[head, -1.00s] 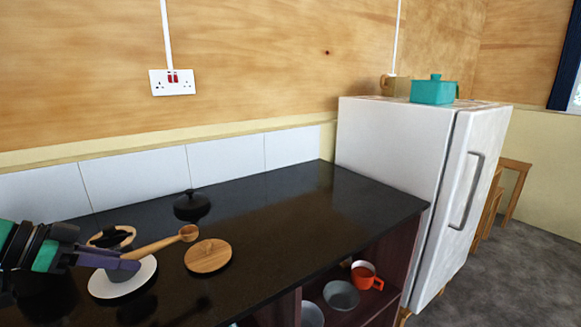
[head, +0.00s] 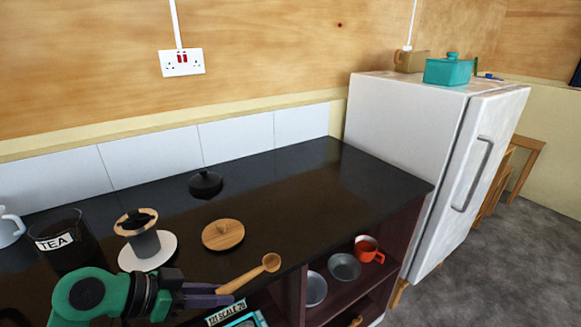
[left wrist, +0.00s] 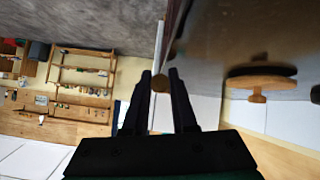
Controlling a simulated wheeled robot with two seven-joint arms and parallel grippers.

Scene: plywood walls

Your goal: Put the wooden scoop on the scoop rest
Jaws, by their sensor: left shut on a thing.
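The wooden scoop (head: 245,279) is held by its handle in my left gripper (head: 222,297), its bowl pointing up and right near the counter's front edge. The left wrist view shows a round brown end of it (left wrist: 160,84) between the two dark fingers. No thing is plainly a scoop rest. A white disc (head: 165,258) lies on the counter behind the gripper, bearing a grey cylinder (head: 146,244) with a wooden ring and dark piece on top. The scoop is apart from these. My right gripper is out of view.
A wooden lid (head: 222,235) and a black lid (head: 205,184) lie on the dark counter (head: 300,190). A black TEA jar (head: 65,240) stands at left. A scale (head: 240,318) shows below the gripper. The counter's right part is clear. A white fridge (head: 400,130) stands beyond.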

